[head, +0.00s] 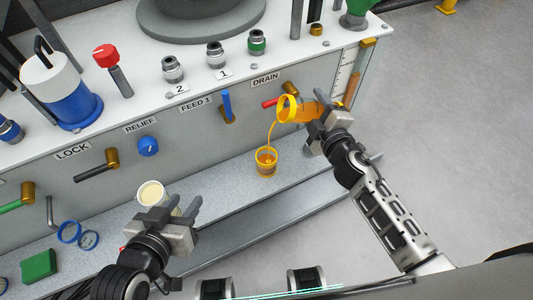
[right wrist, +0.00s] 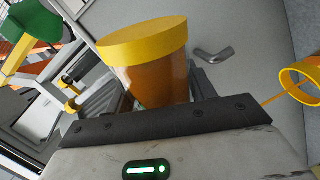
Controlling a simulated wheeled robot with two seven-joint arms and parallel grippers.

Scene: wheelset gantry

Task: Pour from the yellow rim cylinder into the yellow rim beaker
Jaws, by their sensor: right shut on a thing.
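The yellow rim cylinder (head: 304,112) is tipped over on its side, its yellow mouth facing left. My right gripper (head: 326,122) is shut on it. An orange stream runs from its mouth down into the yellow rim beaker (head: 266,165), upright on the grey ledge below. In the right wrist view the cylinder (right wrist: 150,78) shows as an orange body with a wide yellow band, its lower part hidden by the gripper. Orange stream and a yellow ring show at that view's right edge. My left gripper (head: 184,208) looks open, beside a cream-filled cup (head: 151,193), partly hidden.
The panel behind has protruding handles, including a red one (head: 270,103) near the stream and a blue one (head: 227,105). Blue rings (head: 69,232) and a green block (head: 39,265) lie at left on the ledge (head: 225,186). Open floor lies to the right.

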